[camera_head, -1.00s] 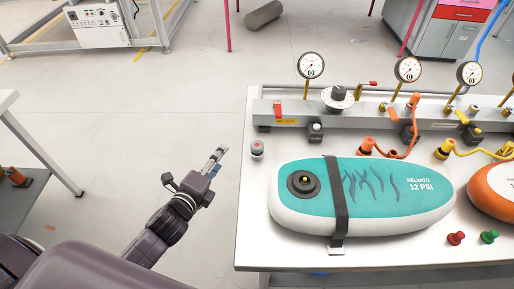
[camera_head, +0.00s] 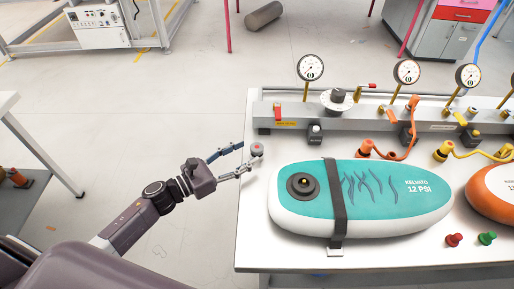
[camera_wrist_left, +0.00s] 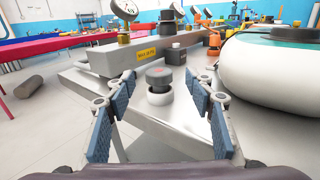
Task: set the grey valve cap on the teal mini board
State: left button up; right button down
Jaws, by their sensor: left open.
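The grey valve cap (camera_head: 257,150), with a red mark on top, stands upright near the left edge of the white table. In the left wrist view the cap (camera_wrist_left: 159,80) is centred ahead, between and beyond the spread fingers. My left gripper (camera_head: 243,158) is open and empty, with its fingertips close to the cap on its left side. The teal mini board (camera_head: 385,185) lies on the table to the right of the cap, with a dark strap across it and a round black valve (camera_head: 303,184) on its left part. My right gripper is not in view.
A grey manifold rail (camera_head: 390,115) with gauges runs along the back of the table, with a small dark block (camera_head: 315,134) before it. An orange board (camera_head: 492,190) lies at the right. Red (camera_head: 454,239) and green (camera_head: 488,237) caps stand in front. The table's left edge is near.

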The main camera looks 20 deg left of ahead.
aim_at(255, 148)
pick_arm(q)
jog(key=p+x, duration=0.1)
jog(key=x, duration=0.2)
jog(key=shift+w+d, duration=0.1)
jog(key=shift+w, duration=0.2)
jog(key=shift+w+d+f, duration=0.15)
jog(key=shift+w+d, duration=0.2)
jog(key=shift+w, duration=0.05)
jog(key=shift+c, duration=0.6)
jog(key=c, duration=1.1)
